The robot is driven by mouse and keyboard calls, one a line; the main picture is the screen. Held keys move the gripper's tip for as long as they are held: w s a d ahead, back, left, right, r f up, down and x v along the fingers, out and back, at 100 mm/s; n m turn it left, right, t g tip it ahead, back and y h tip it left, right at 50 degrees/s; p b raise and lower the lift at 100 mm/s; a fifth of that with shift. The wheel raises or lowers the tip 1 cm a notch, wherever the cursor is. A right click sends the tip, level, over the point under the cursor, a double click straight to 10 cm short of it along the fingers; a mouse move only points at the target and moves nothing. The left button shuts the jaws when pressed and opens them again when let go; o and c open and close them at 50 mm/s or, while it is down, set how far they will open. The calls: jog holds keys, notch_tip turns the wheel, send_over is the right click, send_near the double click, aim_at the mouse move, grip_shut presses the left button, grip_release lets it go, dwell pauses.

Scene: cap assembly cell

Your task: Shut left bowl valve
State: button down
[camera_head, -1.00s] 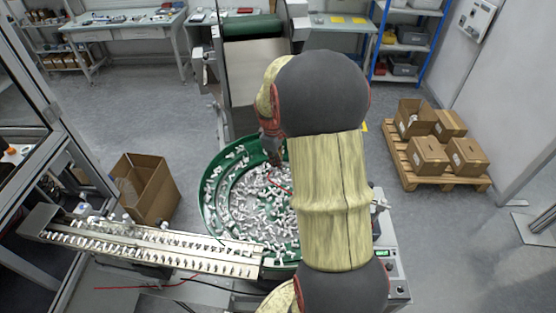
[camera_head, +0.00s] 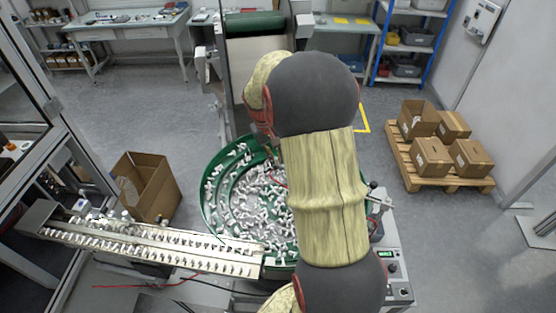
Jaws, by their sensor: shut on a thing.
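The green bowl (camera_head: 207,195) full of small white parts stands at the centre, partly behind my arm. My arm reaches over its right side, and its wrist end hangs above the bowl's far rim. My gripper's jaws are hidden behind my arm, so I cannot see what they touch. A small metal fitting with a dark knob (camera_head: 374,186) shows just right of my arm at the bowl's right side. I cannot tell whether it is a valve. No valve is clearly visible on the left side of the bowl.
A slanted feed track (camera_head: 150,240) runs from the bowl to the left. An open cardboard box (camera_head: 147,187) stands left of the bowl. A conveyor (camera_head: 252,70) rises behind it. A control box (camera_head: 391,268) is at the front right. A pallet (camera_head: 420,178) with cartons stands right, across free floor.

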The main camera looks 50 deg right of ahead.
jog(key=shift+w+a+m+g+y, duration=0.1)
jog(key=shift+w+m+g+y, duration=0.15)
jog(key=shift+m, duration=1.3)
jog(key=shift+w+a+m+g+y, duration=0.1)
jog(key=shift+w+m+g+y, duration=0.15)
jog(key=shift+m, duration=1.35)
jog(key=shift+w+a+m+g+y, duration=0.1)
jog(key=shift+w+m+y, duration=0.15)
jog(key=shift+m, duration=1.3)
jog(key=c, duration=2)
grip_release()
jog(key=shift+o, duration=0.8)
jog(key=shift+w+r, duration=0.1)
notch_tip(320, 180, up, 12)
jog(key=w, duration=0.2)
jog(key=shift+a+f, duration=0.2)
jog(key=shift+a, duration=0.15)
